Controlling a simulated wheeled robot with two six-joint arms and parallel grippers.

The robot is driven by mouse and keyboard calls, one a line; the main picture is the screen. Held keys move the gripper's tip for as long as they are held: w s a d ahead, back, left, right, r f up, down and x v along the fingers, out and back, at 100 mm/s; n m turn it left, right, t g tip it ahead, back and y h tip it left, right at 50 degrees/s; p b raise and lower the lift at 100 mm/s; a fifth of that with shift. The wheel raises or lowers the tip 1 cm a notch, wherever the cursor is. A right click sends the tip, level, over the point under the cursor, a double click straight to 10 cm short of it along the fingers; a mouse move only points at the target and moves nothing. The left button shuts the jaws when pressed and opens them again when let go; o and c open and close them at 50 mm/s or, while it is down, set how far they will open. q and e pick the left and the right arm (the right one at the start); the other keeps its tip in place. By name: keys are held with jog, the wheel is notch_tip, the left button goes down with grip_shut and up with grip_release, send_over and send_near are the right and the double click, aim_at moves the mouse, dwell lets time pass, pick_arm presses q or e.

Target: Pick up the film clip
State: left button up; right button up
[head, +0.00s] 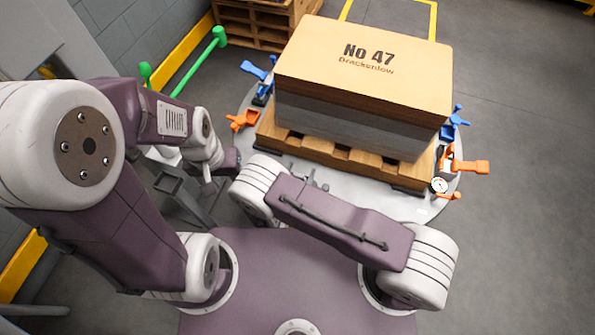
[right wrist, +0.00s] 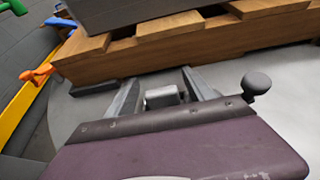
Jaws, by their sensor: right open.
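Blue clamp-like pieces stand at the left (head: 262,78) and right (head: 455,122) of the pallet, and orange ones at the left (head: 244,120) and right (head: 467,166). I cannot tell which, if any, is the film clip. An orange piece also shows at the left of the right wrist view (right wrist: 37,74). My right gripper (right wrist: 160,82) is open, its two fingers pointing at the pallet's side. A small pale grey block (right wrist: 161,97) shows between its fingers; I cannot tell whether it is mine. My left gripper (head: 208,185) is small and partly hidden beside the table.
A tall block labelled No 47 (head: 365,65) sits on a wooden pallet (head: 335,160) on a round pale table (head: 405,205). A round gauge (head: 438,185) is at its right. A green rail (head: 200,65) and more pallets (head: 252,20) stand behind left. The floor at right is clear.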

jog(key=shift+w+d+f, duration=0.1)
jog(key=shift+w+f, duration=0.3)
jog(key=shift+w, duration=0.15)
jog(key=shift+r, duration=0.1)
jog(key=shift+s+d+r, duration=0.1)
jog(key=shift+s+r, duration=0.15)
jog(key=shift+s, duration=0.05)
jog(key=shift+c, duration=0.6)
jog(key=shift+s+r, duration=0.1)
jog(key=c, duration=0.5)
jog(key=shift+f, duration=0.2)
grip_shut()
pick_arm(q)
jog(key=shift+w+d, duration=0.1)
jog(key=shift+w, duration=0.1)
